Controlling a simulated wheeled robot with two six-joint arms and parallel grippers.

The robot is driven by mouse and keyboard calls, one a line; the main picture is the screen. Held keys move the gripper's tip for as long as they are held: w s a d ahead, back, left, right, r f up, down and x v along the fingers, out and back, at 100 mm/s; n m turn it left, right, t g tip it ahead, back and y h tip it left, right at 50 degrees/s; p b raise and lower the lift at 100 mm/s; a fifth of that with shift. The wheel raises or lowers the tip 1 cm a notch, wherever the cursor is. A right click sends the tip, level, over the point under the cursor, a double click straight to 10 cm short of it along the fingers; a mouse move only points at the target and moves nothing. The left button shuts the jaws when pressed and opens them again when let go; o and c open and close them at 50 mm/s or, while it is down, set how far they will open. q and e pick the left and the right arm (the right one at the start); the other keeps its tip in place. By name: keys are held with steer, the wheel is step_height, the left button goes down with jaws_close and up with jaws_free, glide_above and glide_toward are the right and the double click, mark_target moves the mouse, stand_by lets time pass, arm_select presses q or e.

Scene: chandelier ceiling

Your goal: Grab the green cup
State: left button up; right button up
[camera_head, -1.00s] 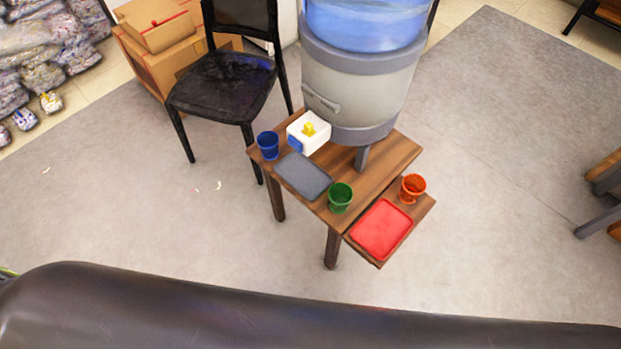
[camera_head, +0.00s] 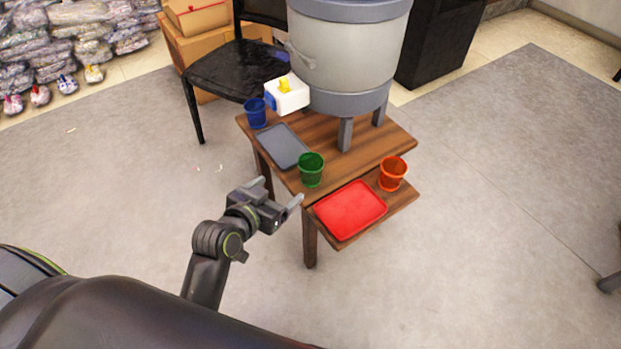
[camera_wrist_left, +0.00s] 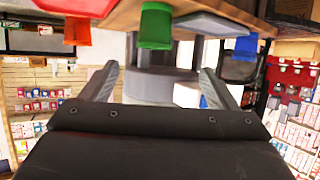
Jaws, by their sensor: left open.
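The green cup (camera_head: 311,169) stands upright near the front edge of the wooden table (camera_head: 330,137), beside the dark grey tray. My left gripper (camera_head: 283,188) is open and empty, in front of the table edge, a little left of and below the cup in the head view. The two do not touch. The left wrist view looks upside down; there the green cup (camera_wrist_left: 155,27) is at the top, above and between the open fingers (camera_wrist_left: 155,80). My right gripper is not in view.
An orange cup (camera_head: 392,173) and red tray (camera_head: 350,209) are on the lower right shelf. A blue cup (camera_head: 256,113), grey tray (camera_head: 283,146) and white box (camera_head: 288,95) are farther back. A large dispenser (camera_head: 347,55) stands behind. Floor in front is clear.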

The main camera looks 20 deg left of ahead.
arm_select(q)
steer(key=b, duration=0.2)
glide_toward(316, 160)
steer(key=w+f, duration=0.1)
steer(key=w, duration=0.2)
steer(key=shift+a+f, duration=0.15)
steer(key=shift+f, duration=0.25)
steer(key=x, duration=0.1)
steer(key=b+x, duration=0.1)
steer(key=x, duration=0.3)
steer(key=shift+d+r+b, duration=0.1)
steer(key=shift+d+b, duration=0.25)
steer(key=shift+d, duration=0.05)
steer(key=shift+w, duration=0.2)
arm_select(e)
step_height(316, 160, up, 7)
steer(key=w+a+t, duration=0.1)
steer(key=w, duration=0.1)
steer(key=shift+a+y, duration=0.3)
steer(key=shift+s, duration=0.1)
arm_select(q)
steer(key=shift+c, duration=1.2)
steer(key=c, duration=0.8)
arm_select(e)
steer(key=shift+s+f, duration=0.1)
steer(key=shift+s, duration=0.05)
